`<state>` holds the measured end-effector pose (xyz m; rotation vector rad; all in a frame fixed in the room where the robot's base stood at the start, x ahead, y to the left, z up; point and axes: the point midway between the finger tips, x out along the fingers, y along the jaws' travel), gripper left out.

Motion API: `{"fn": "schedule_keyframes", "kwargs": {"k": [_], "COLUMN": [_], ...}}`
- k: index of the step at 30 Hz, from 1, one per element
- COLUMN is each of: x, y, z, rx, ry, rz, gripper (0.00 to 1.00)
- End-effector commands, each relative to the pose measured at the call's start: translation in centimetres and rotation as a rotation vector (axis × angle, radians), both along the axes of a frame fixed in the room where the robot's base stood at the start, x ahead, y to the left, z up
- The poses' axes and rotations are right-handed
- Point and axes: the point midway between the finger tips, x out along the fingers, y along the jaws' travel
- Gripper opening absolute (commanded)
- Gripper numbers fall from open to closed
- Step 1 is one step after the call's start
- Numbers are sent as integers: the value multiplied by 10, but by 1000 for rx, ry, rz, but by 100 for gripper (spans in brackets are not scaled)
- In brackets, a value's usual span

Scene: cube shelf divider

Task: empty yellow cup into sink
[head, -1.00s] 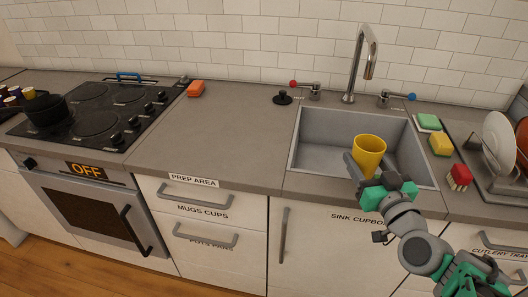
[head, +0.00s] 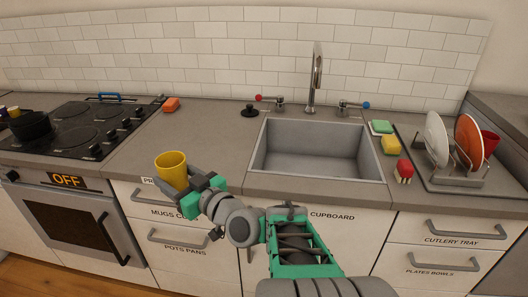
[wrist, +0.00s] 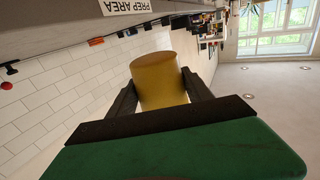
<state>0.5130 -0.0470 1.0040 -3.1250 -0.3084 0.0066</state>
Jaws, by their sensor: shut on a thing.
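The yellow cup (head: 172,170) is held in my gripper (head: 188,180), in front of the prep-area counter edge, to the left of the sink. The cup looks nearly upright in the head view, with a slight tilt. In the wrist view the cup (wrist: 160,82) sits between the two dark fingers, which touch its sides. What is inside the cup cannot be seen. The sink (head: 318,178) is an empty-looking grey basin to the right of the cup, with a tall tap (head: 314,80) behind it.
A stove (head: 75,127) with a dark pot (head: 32,126) stands at the left. A dish rack (head: 465,178) with plates and sponges (head: 391,145) are right of the sink. The counter left of the sink is mostly clear.

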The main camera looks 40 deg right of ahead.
Motion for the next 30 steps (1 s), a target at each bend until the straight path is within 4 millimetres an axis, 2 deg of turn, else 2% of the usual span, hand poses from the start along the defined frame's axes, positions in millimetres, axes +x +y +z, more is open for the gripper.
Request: {"fn": "schedule_keyframes", "kwargs": {"k": [3,5,7,12,15,18,20,30], "x": [9,11,10,-6,-19,-28,-31,-33], "y": [-61,-95,-138,-241,-284,-309,-316,-320], "z": [-12,-16,-22,-35,-39,-41,-41,-28], "rx": [2,1,3,2,-1,-1,-1,126], "ry": [3,5,4,1,-3,-5,-5,-2], "rz": [-124,-192,-278,-482,-569,-619,-635,-640], "gripper": [14,14,14,14,14,14,14,14]}}
